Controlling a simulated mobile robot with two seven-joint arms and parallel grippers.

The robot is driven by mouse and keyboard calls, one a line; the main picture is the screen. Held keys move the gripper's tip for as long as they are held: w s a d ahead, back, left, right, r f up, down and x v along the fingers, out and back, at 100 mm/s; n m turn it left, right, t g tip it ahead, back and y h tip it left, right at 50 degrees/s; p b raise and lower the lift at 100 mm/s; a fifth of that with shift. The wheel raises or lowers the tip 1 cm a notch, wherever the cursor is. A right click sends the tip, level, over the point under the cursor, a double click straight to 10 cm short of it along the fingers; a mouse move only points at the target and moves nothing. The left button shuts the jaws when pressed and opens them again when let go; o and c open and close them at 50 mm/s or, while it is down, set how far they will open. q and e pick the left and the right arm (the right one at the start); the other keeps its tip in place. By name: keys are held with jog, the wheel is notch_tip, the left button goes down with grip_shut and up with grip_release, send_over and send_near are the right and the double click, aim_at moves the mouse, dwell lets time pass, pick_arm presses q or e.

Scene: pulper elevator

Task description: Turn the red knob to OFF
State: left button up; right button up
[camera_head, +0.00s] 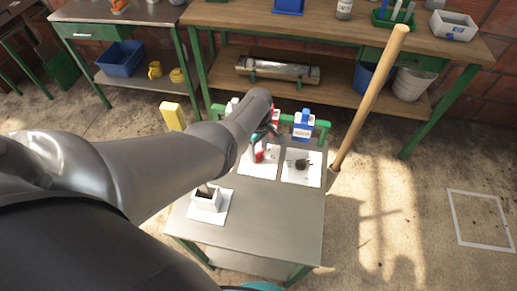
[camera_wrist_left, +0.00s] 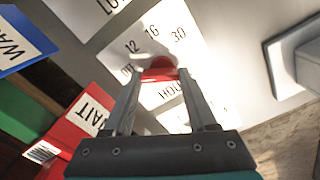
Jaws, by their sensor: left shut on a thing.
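The red knob (camera_wrist_left: 160,70) sits between my left gripper's fingertips (camera_wrist_left: 157,76) in the left wrist view. The gripper is shut on it. The knob is on a white panel (camera_wrist_left: 186,40) with the numbers 12, 16 and 30 around it and "HOU" below; the lettering left of the knob is partly hidden by a finger. In the head view the red knob (camera_head: 259,155) shows just below my left gripper (camera_head: 265,138), on a white sheet on the small metal table. The knob's pointer direction cannot be made out. My right gripper is not in view.
A black knob (camera_head: 301,164) on another white sheet stands to the right. A white box (camera_head: 207,199) is at the table's front left. Red "WAIT" (camera_wrist_left: 85,119) and blue (camera_head: 303,124) sign blocks stand at the back. A wooden pole (camera_head: 370,98) rises beside the table.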

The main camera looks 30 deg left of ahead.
aim_at(258, 152)
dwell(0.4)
pick_arm(q)
jog(key=o, duration=1.4)
jog(key=shift+c, duration=0.2)
jog(key=shift+r, duration=0.1)
notch_tip(258, 152, up, 15)
jog(key=p, duration=0.8)
